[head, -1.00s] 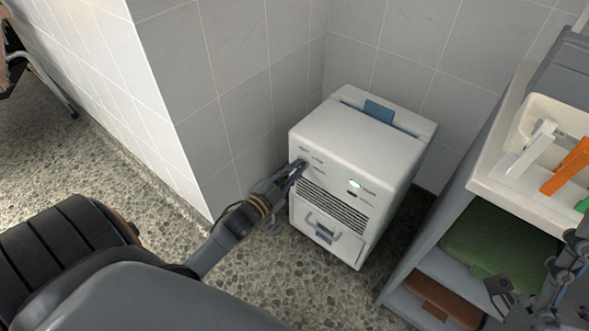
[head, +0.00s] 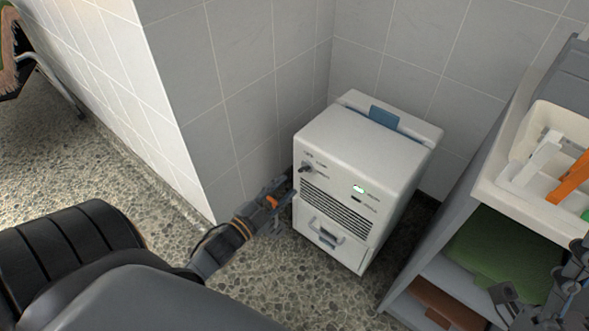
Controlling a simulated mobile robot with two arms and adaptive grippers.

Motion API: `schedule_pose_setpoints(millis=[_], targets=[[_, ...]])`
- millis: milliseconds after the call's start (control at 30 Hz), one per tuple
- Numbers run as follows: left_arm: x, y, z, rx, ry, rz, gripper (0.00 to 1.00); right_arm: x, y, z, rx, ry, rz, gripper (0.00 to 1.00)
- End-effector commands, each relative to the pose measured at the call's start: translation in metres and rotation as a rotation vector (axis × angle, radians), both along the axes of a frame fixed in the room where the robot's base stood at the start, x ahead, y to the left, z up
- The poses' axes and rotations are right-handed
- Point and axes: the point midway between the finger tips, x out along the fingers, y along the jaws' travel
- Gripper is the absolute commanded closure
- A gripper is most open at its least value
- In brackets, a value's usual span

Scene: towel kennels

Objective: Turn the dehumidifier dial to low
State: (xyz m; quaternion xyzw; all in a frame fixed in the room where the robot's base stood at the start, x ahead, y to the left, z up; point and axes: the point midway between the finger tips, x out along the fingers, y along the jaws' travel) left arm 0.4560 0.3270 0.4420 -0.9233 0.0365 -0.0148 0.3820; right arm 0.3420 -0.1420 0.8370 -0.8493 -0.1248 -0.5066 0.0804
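The white dehumidifier (head: 365,145) stands on the floor in the tiled corner. Its small dark dial (head: 306,168) is at the upper left of the front panel, with small labels around it that I cannot read. The dial's exact pointing is too small to tell. My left gripper (head: 290,191) is just below and left of the dial, apart from it, beside the front's left edge. Its fingers look spread with nothing between them. My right gripper (head: 507,297) shows partly at the lower right, in front of the shelf unit; its finger state is unclear.
A shelf unit (head: 455,205) stands at the right, with a cream bin (head: 520,181) on top and a folded green towel (head: 500,250) inside. Pebbled floor is open in front.

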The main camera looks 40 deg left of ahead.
Motion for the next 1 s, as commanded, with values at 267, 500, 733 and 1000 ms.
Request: schedule_pose_setpoints(millis=[267, 500, 733, 1000], targets=[[-0.045, 0.003, -0.001, -0.001, 0.001, 0.000, 0.68, 0.000, 0.000, 0.000, 0.000, 0.000, 0.000, 0.60], [-0.052, 0.004, 0.000, 0.000, -0.001, 0.000, 0.68, 0.000, 0.000, 0.000, 0.000, 0.000, 0.000, 0.60], [-0.052, 0.004, 0.000, 0.000, -0.001, -0.001, 0.68, 0.000, 0.000, 0.000, 0.000, -0.001, 0.000, 0.60], [-0.052, 0.004, 0.000, 0.001, -0.001, -0.001, 0.68, 0.000, 0.000, 0.000, 0.000, 0.000, 0.000, 0.60]])
